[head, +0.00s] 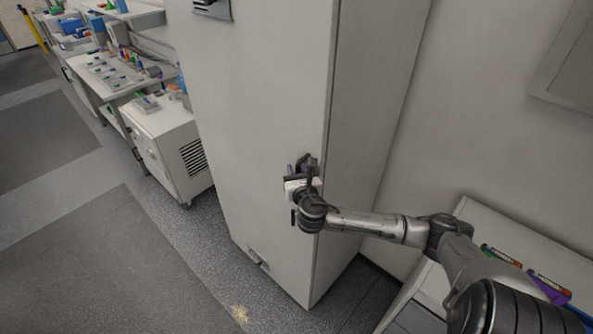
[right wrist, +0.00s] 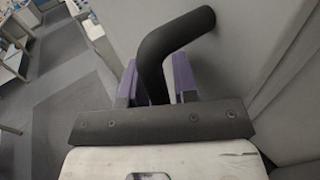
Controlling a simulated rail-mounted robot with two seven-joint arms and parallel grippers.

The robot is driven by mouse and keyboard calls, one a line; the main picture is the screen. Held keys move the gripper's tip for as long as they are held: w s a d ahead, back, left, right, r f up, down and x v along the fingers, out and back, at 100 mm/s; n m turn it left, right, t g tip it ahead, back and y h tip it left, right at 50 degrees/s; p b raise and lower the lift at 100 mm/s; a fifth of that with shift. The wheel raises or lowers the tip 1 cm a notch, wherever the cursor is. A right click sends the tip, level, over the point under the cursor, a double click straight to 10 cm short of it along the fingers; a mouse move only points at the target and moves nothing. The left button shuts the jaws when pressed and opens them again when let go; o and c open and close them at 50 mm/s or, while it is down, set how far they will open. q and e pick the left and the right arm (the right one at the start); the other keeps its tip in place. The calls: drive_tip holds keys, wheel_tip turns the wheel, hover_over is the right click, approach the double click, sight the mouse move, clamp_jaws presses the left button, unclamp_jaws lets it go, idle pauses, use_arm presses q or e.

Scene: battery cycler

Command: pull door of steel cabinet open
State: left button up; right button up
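The steel cabinet (head: 262,95) is a tall pale grey box in the middle of the head view. Its door looks closed, flush with the cabinet's right side. The black bent door handle (right wrist: 152,62) stands out from the door in the right wrist view. My right gripper (head: 302,168) is at the handle, near the door's right edge. In the right wrist view its two purple fingers (right wrist: 156,84) lie on either side of the handle's bar, which fills the gap between them, so it looks shut on the handle. The fingertips are partly hidden. My left gripper is not in view.
A white wheeled unit (head: 165,145) and a bench (head: 110,75) with small items stand left of the cabinet. Open floor (head: 110,260) lies in front of the door. A white worktop (head: 500,230) with coloured pens is at the right, beneath my right arm.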

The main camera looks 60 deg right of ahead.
clamp_jaws()
drive_tip(key=shift+a, duration=0.1)
